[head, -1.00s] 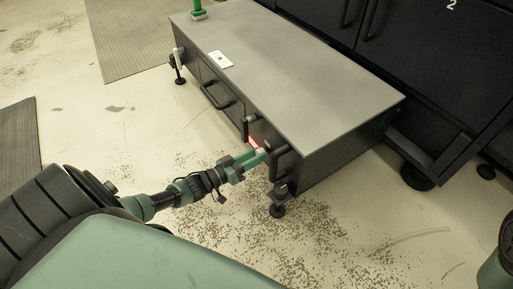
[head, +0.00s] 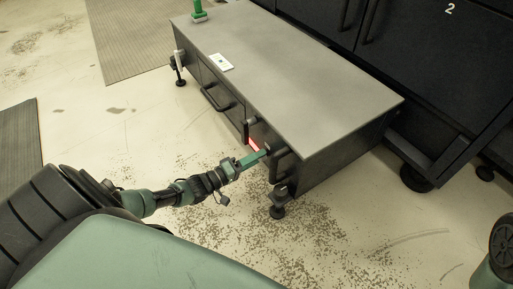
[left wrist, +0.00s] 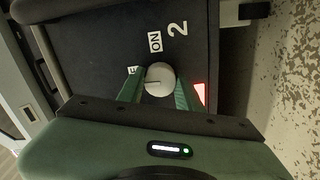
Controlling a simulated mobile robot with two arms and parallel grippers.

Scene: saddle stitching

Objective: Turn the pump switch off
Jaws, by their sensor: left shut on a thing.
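The pump switch is a round pale knob (left wrist: 160,78) with a short dark mark, on a dark panel in the left wrist view. An "ON" label (left wrist: 155,41) and a large "2" are above it. Another label (left wrist: 132,71) to its left is partly hidden by a finger. My left gripper (head: 264,153) is at the front face of the low dark cabinet, near its right end. Its green fingers are shut on the knob, one on each side. In the head view the knob is too small to make out clearly. My right gripper is not in view.
A red lit strip (head: 253,145) is beside the gripper on the low cabinet (head: 290,65). Dark handles (head: 222,98) stick out of its front. A white card (head: 221,61) and a green object (head: 198,10) are on its top. Floor in front is free.

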